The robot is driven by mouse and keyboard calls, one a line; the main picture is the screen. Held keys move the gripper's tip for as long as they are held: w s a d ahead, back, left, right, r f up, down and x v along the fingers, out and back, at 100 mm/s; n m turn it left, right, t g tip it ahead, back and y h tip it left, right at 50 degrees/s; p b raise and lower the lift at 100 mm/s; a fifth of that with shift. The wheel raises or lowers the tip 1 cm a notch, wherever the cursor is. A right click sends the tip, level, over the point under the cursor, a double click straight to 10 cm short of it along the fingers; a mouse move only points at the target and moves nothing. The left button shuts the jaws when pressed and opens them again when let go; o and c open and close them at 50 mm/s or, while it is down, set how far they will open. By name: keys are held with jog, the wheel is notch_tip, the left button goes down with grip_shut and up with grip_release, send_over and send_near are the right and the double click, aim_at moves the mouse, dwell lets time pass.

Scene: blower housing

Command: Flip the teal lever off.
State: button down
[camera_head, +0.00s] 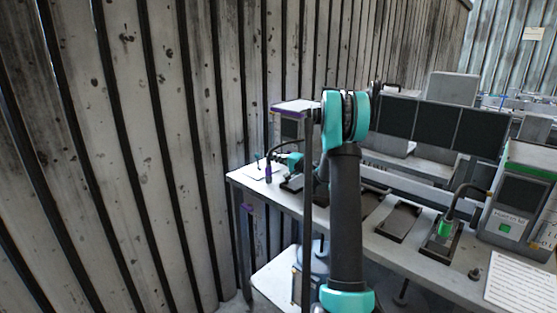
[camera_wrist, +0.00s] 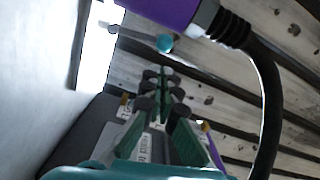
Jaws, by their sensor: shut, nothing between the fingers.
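The teal lever shows in the wrist view as a grey stalk with a teal round knob (camera_wrist: 165,43), just beyond my fingertips. In the head view a small thin teal shape, likely the lever (camera_head: 257,160), stands near the left end of the workbench. My gripper (camera_wrist: 163,76) is shut and empty, its dark fingertips together and pointing toward the knob with a small gap seen between them.
A purple plug (camera_wrist: 170,10) with a thick black cable (camera_wrist: 268,95) is close beside the lever; it also shows in the head view (camera_head: 268,173). The workbench (camera_head: 240,176) stands near a corrugated wall (camera_head: 150,130). A green plug (camera_head: 445,228) and dark trays are farther right.

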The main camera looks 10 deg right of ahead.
aim_at(258, 155)
jog(key=shift+x, duration=2)
jog(key=a+n, duration=0.1)
jog(key=s+n, duration=0.1)
jog(key=n, duration=0.1)
jog(key=shift+s+a+r, duration=0.15)
jog(key=shift+s+a, duration=0.05)
jog(key=shift+a, duration=0.2)
jog(key=shift+s+a+n, duration=0.3)
jog(key=shift+a, duration=0.1)
